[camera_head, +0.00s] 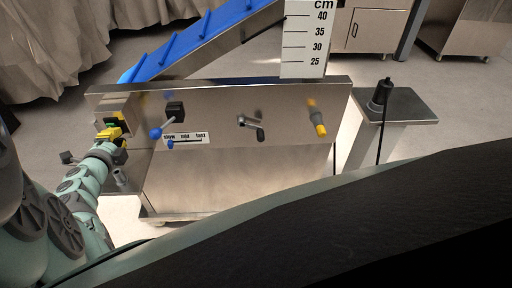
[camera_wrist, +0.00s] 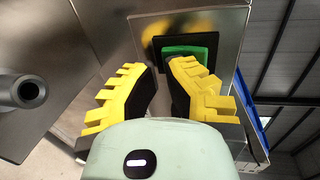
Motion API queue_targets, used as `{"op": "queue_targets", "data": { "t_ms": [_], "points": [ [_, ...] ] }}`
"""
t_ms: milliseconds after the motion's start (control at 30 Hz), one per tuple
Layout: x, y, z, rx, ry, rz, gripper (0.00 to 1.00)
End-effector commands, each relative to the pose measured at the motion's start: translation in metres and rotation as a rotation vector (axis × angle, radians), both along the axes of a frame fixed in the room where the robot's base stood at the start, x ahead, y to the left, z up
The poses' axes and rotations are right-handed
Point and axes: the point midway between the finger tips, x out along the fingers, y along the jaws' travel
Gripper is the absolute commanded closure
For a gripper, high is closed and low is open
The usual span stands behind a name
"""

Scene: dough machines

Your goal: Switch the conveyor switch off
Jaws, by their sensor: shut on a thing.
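The conveyor switch (camera_wrist: 188,50) is a green piece in a black square frame on a metal box, seen past my fingertips in the wrist view. In the head view the switch area (camera_head: 113,121) is at the left end of the machine's steel panel and is partly hidden by my gripper. My gripper (camera_head: 108,133) has yellow ribbed fingers and is right at the switch. In the wrist view my gripper (camera_wrist: 158,67) has its fingertips at the switch's lower side, and it is shut on the switch. The exact contact is hard to see.
The steel panel (camera_head: 220,95) carries a blue-knobbed lever (camera_head: 156,133), a metal crank (camera_head: 251,125) and a yellow-tipped handle (camera_head: 319,125). A blue conveyor belt (camera_head: 200,38) rises behind it. A small side table (camera_head: 415,106) stands right. A round metal tube (camera_wrist: 28,91) is close at left.

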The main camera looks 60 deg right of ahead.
Motion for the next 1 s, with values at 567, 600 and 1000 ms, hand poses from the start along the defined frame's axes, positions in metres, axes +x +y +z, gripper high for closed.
{"op": "queue_targets", "data": {
  "t_ms": [567, 600, 1000],
  "points": [
    [0.0016, -0.0058, -0.0052, -0.175, -0.139, -0.004, 1.0],
    [0.0016, -0.0058, -0.0044, -0.178, -0.141, -0.004, 1.0],
    [0.0013, -0.0059, -0.0025, -0.18, -0.141, -0.005, 1.0]
  ]
}}
